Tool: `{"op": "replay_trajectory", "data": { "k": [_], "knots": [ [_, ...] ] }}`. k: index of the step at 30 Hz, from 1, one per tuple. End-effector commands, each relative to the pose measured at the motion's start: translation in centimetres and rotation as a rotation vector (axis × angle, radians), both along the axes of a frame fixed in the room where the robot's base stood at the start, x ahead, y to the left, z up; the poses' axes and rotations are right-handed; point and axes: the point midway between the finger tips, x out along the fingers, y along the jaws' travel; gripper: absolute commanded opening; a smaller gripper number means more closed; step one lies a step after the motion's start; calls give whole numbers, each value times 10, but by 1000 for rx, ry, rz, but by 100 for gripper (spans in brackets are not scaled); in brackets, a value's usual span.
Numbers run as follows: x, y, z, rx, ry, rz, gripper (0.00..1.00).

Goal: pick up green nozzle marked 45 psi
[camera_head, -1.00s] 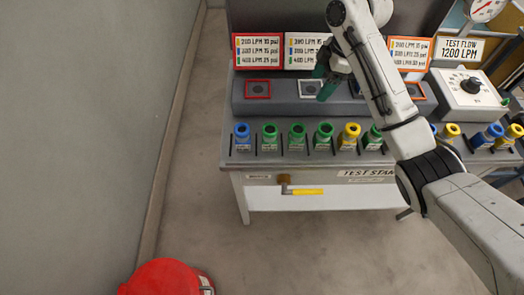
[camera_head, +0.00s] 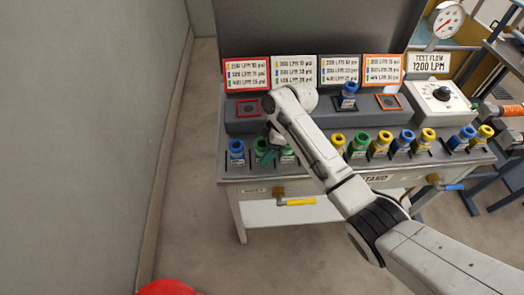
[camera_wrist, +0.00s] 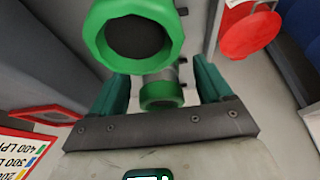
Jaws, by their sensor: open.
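My gripper (camera_head: 270,152) is over the left part of the nozzle row in the head view. In the wrist view its two teal fingers (camera_wrist: 162,90) are open. A green nozzle (camera_wrist: 162,93) shows between them, and a larger, nearer green nozzle ring (camera_wrist: 97,38) lies beyond. I cannot tell whether the fingers touch either one. In the head view, two green nozzles (camera_head: 261,146) (camera_head: 287,158) stand at the gripper, partly hidden by it. Another green nozzle (camera_head: 358,147) stands further right in the row. No 45 psi marking is legible.
A blue nozzle (camera_head: 236,150) stands at the row's left end; several yellow and blue nozzles stand to the right. Another blue nozzle (camera_head: 348,93) sits on the raised ledge, below the framed charts. A red-framed pad (camera_head: 247,107) is empty.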

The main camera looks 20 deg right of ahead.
Motion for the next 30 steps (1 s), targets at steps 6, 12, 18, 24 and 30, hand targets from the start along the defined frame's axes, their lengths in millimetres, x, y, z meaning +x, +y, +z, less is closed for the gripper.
{"op": "replay_trajectory", "data": {
  "k": [6,12,18,24,30],
  "knots": [
    [4,11,-24,-1,1,0,79],
    [5,13,-28,0,0,0,79],
    [5,13,-28,0,0,0,68],
    [5,13,-27,0,0,0,49],
    [5,13,-27,0,-1,0,30]
  ]
}}
